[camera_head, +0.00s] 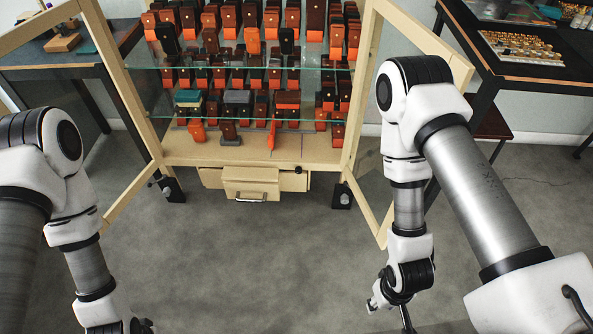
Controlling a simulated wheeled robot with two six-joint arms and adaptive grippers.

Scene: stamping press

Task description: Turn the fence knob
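I cannot pick out a fence knob with certainty. A small dark round piece (298,170) sits at the lower front right of the cabinet, above the drawer; I cannot tell what it is. My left arm comes down at the left, and its gripper is cut off by the bottom edge. My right arm reaches down right of the middle. At its end, a dark part of the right gripper (405,318) shows at the bottom edge, over the floor and away from the cabinet. Its fingers are mostly hidden, and I see nothing held.
A pale wooden cabinet (200,148) with open glass doors holds rows of orange, brown and black blocks on glass shelves. A drawer (250,183) with a metal handle sits below. Dark tables stand left (45,72) and right (520,73). The grey floor (260,270) ahead is clear.

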